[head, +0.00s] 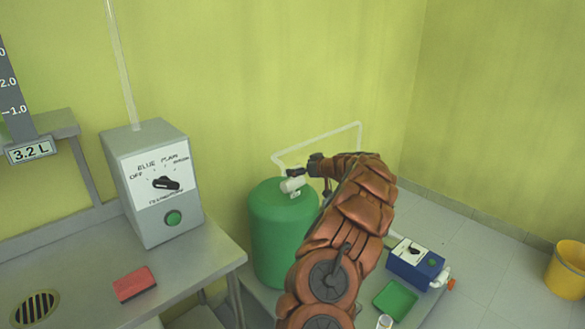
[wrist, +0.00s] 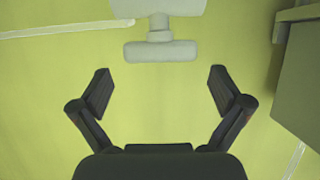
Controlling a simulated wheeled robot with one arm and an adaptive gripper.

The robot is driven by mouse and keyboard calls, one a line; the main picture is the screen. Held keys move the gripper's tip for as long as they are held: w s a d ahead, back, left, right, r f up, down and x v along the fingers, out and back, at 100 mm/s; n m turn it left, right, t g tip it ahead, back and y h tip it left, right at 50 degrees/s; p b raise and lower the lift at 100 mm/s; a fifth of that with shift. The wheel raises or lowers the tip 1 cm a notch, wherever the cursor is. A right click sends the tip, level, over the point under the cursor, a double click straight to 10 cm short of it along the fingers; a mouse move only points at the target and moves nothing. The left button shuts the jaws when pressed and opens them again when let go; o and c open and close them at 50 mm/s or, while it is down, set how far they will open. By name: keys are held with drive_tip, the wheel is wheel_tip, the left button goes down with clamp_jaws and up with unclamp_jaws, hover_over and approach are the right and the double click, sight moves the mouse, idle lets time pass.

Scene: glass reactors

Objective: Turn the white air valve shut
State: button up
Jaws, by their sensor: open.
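The white air valve (head: 292,185) sits on top of the green tank (head: 284,235) in the head view. In the wrist view the valve's T-shaped white handle (wrist: 160,51) is at the top centre, with part of its body above it. My gripper (wrist: 160,82) is open and empty, its two dark fingers wide apart below the handle in the picture. In the head view my gripper (head: 305,171) is close to the valve and partly overlaps it. I cannot tell whether they touch there.
A grey control box (head: 156,190) with a dial and green button stands on the metal bench (head: 215,250) at left, near a red block (head: 134,284). A white pipe (head: 330,135) runs behind my arm. A blue box (head: 416,264), green tray (head: 395,299) and yellow bucket (head: 566,270) are at right.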

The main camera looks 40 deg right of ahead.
sight(293, 167)
drive_tip(key=shift+p+x, duration=0.4)
drive_tip(key=shift+x, duration=1.6)
drive_tip(key=shift+c, duration=0.4)
drive_tip(key=shift+a, duration=0.1)
drive_tip(key=c, duration=0.8)
